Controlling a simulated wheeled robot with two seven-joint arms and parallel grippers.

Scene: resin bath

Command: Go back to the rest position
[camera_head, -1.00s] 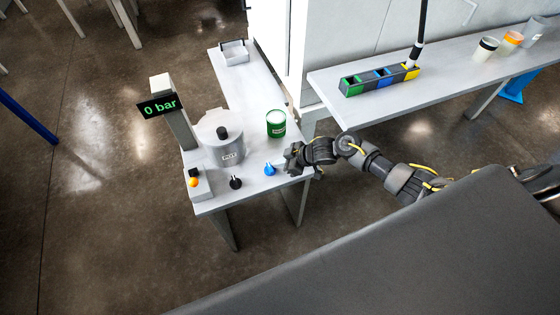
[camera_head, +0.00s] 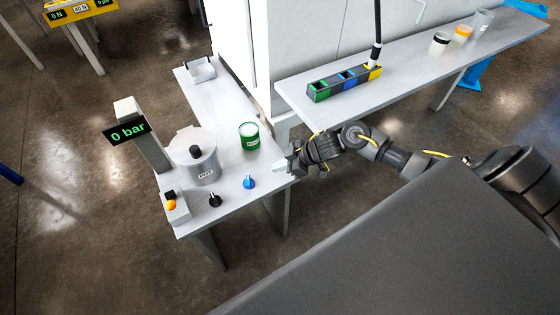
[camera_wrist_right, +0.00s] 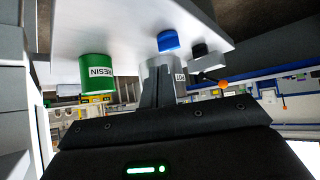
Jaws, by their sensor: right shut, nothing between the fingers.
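My right gripper (camera_head: 284,164) is at the right edge of the small grey table (camera_head: 200,82) in the head view. It is shut and empty, to the right of the blue knob (camera_head: 249,182) and apart from it. In the right wrist view its dark shut fingers (camera_wrist_right: 158,88) point toward the pot, with the green resin can (camera_wrist_right: 97,75) to their left and the blue knob (camera_wrist_right: 168,41) above. My left gripper is not in view.
The table holds the grey pot (camera_head: 196,162), the green can (camera_head: 249,136), a black knob (camera_head: 215,200) and a "0 bar" display (camera_head: 125,133). A long shelf (camera_head: 420,63) behind my right arm carries a coloured block holder (camera_head: 345,82) and several cups. Open floor lies left.

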